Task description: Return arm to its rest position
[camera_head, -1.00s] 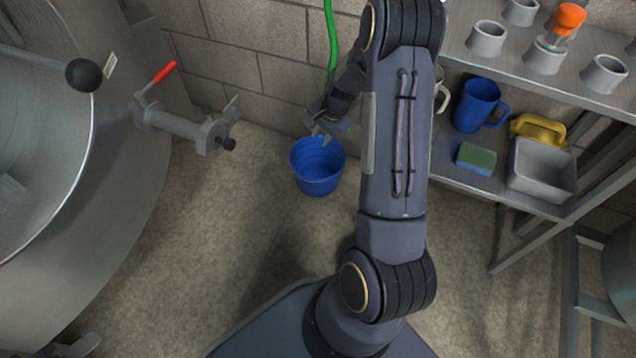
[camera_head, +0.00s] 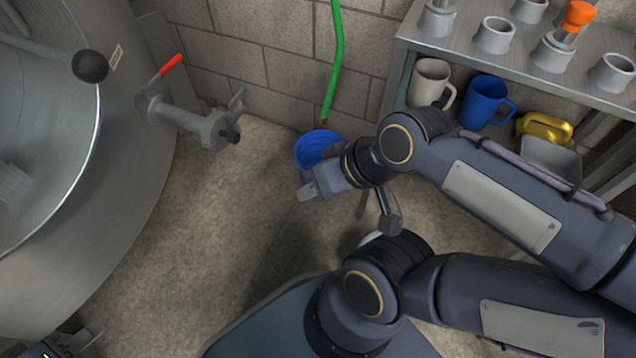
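My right arm comes in from the right edge and folds back at an elbow low in the middle. Its gripper (camera_head: 350,207) hangs in front of the blue bucket (camera_head: 317,143), over the floor. Its two fingers look spread apart, with nothing seen between them. The wrist covers the lower right part of the bucket. A small part of my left gripper (camera_head: 72,343) shows at the bottom left edge, cut off by the frame, so its opening is hidden.
A green hose (camera_head: 335,60) hangs to the bucket's back rim. A steel tank (camera_head: 50,190) with a red-handled valve (camera_head: 190,118) stands left.

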